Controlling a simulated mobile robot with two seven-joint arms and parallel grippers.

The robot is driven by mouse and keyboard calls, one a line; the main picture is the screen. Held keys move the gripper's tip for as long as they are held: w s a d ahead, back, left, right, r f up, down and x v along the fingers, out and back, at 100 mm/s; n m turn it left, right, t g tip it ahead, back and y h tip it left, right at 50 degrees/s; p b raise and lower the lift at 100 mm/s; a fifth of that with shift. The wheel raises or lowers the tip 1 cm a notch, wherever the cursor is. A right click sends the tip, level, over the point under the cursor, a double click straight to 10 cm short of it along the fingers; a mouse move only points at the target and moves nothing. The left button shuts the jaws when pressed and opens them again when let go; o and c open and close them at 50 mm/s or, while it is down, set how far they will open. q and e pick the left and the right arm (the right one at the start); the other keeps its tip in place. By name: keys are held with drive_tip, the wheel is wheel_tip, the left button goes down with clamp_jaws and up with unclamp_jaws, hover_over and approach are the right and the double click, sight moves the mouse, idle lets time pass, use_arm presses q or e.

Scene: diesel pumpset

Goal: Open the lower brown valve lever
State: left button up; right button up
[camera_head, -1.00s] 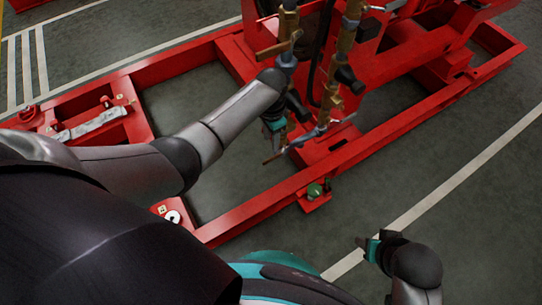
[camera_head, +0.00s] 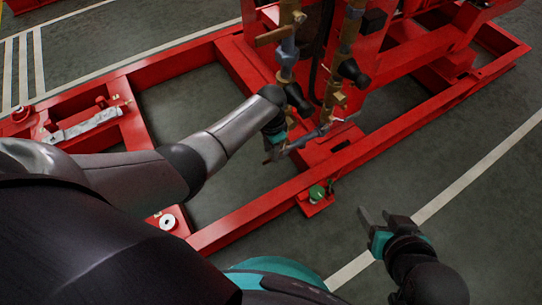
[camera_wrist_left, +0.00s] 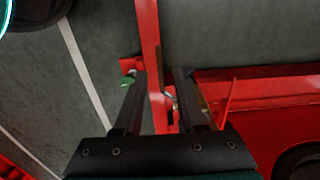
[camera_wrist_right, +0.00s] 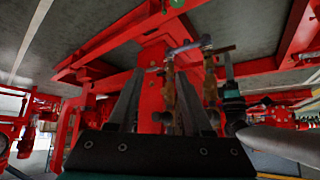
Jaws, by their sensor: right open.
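The brown valve fittings and pipes (camera_head: 335,98) stand on the red pumpset frame in the head view. An upper brown lever (camera_head: 273,37) sticks out to the left near the top. The lower brown lever is hard to make out beside my left gripper (camera_head: 276,150), which covers that spot. In the left wrist view a thin brown strip (camera_wrist_left: 159,65) lies between the fingers of my left gripper (camera_wrist_left: 160,75); the fingers are apart and contact cannot be told. My right gripper (camera_head: 372,218) is open and empty over the floor, clear of the pumpset.
The red base frame (camera_head: 255,203) runs diagonally below the valves. A small green-topped fitting (camera_head: 317,192) sits on a red bracket at its near edge. Dark hoses and black-handled parts (camera_head: 354,72) crowd the pipes. The grey floor around my right gripper is free.

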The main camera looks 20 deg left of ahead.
use_arm(q)
drive_tip(key=shift+f+b, duration=0.55)
drive_tip(key=shift+f, duration=0.3)
drive_tip(key=shift+f+b, duration=0.4)
drive_tip(key=shift+f, duration=0.2)
use_arm(e)
drive_tip(key=shift+w+a+r+t+y, duration=0.1)
drive_tip(key=shift+w+a+t+y, duration=0.25)
drive_tip(key=shift+a+t, duration=0.3)
drive_tip(key=shift+w+a+r+t+y, duration=0.15)
drive_tip(key=shift+w+a+t+y, duration=0.2)
drive_tip(key=shift+a+t, duration=0.35)
drive_tip(key=shift+w+a+r+t+y, duration=0.1)
drive_tip(key=shift+w+a+t+y, duration=0.3)
drive_tip(key=shift+a, duration=0.4)
use_arm(q)
clamp_jaws()
